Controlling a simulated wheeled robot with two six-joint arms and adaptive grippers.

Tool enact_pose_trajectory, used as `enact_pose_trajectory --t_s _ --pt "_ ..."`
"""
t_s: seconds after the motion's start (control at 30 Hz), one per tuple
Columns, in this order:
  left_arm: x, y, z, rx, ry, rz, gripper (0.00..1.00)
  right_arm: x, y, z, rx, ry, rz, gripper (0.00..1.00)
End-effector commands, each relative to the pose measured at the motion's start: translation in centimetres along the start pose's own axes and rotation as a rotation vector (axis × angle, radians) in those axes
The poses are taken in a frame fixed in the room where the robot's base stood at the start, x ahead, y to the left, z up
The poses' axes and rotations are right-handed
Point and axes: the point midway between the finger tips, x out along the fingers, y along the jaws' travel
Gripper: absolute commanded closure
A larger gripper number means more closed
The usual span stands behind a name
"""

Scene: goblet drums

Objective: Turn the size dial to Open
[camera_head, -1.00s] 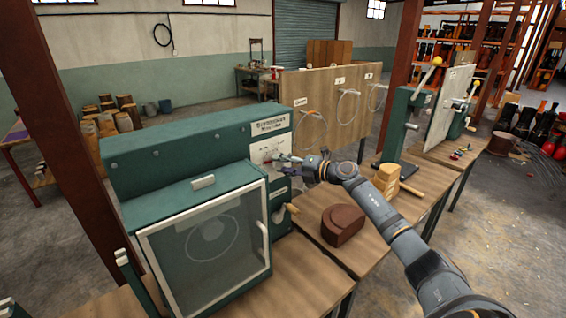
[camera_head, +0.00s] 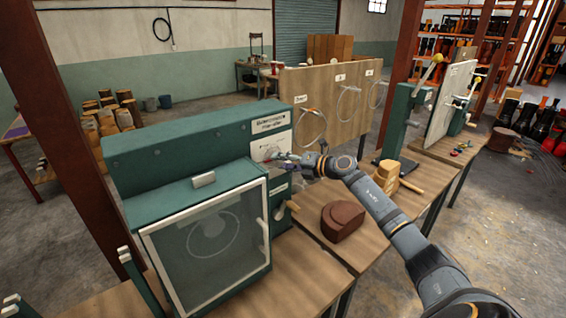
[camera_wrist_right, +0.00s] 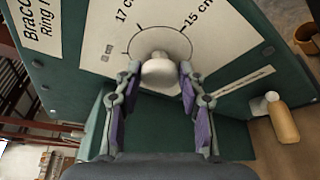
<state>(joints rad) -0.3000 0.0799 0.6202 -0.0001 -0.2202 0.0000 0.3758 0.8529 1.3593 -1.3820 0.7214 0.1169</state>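The size dial is a pale round knob (camera_wrist_right: 160,73) on a white plate (camera_wrist_right: 205,30) on the green machine's front. In the wrist view, "17 cm" and "15 cm" are printed on the plate; I cannot read an Open mark. My right gripper (camera_wrist_right: 159,80) is open, with its purple-padded fingers on either side of the knob. Narrow gaps seem to show between pads and knob, so I see no firm grip. In the head view, the right gripper (camera_head: 287,158) is at the dial plate and partly hides the knob. My left gripper is not in view.
Below the dial, a wooden-handled lever (camera_head: 292,206) sticks out; it also shows in the wrist view (camera_wrist_right: 283,120). A clear-fronted door (camera_head: 207,240) is on the machine's lower front. A brown block (camera_head: 343,222) and a wooden mallet (camera_head: 390,176) lie on the bench to the right.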

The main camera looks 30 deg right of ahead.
Motion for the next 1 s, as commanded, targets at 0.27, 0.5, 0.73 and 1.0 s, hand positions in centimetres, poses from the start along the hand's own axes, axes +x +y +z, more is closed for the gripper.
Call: enact_pose_trajectory --t_s 0.27,0.5,0.73,1.0 --pt "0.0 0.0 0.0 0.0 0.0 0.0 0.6 0.0 0.0 0.0 0.002 0.0 0.0 0.39" --pt "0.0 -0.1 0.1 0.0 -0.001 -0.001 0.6 -0.1 0.7 0.4 0.001 -0.001 0.002 0.39" --pt "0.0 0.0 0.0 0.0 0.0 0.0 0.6 -1.1 5.2 2.9 -0.004 -0.005 0.008 0.39" --pt "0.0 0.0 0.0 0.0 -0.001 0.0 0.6 -1.9 8.5 4.7 -0.001 -0.002 0.004 0.39"
